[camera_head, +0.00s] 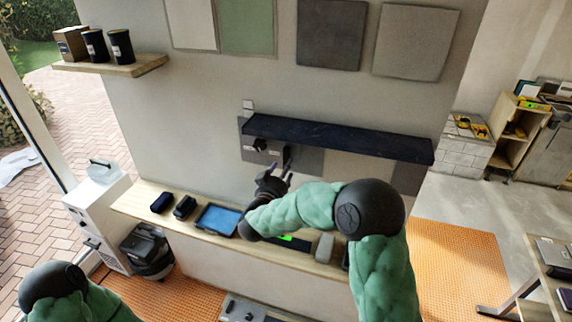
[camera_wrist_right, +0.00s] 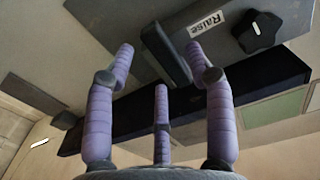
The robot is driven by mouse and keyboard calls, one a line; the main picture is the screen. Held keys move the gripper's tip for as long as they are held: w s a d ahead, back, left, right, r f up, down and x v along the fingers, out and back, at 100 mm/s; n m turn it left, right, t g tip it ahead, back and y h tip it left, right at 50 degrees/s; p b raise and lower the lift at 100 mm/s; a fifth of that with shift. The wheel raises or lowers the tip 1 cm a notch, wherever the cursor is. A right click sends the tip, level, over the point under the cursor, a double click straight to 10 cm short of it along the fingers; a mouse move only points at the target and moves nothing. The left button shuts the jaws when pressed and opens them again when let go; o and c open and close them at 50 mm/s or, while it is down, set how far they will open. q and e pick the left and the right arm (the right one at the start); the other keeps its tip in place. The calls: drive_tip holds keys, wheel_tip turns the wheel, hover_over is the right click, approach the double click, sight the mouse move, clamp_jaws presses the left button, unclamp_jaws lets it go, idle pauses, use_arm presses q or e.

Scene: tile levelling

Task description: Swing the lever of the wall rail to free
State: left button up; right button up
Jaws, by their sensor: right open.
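The wall rail (camera_head: 345,138) is a long dark bar fixed to the wall; it also shows in the right wrist view (camera_wrist_right: 262,78). At its left end is a grey plate with a dark upright lever (camera_head: 286,156). In the right wrist view the lever (camera_wrist_right: 166,54) is a dark bar between my fingertips, beside a "Raise" label (camera_wrist_right: 207,23) and a black star knob (camera_wrist_right: 256,31). My right gripper (camera_head: 282,172) is open just below the lever; I cannot tell whether a finger touches it. My left gripper is out of view; only its arm shows at the lower left.
A wooden ledge (camera_head: 140,203) below holds dark cases, a blue-screened tablet (camera_head: 217,220) and other items. Tile panels (camera_head: 332,35) hang above the rail. A small shelf (camera_head: 110,66) with dark cups is at upper left. The wall between rail and ledge is mostly clear.

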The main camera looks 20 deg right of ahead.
drive_tip(key=shift+x, duration=1.3)
drive_tip(key=shift+c, duration=0.3)
clamp_jaws()
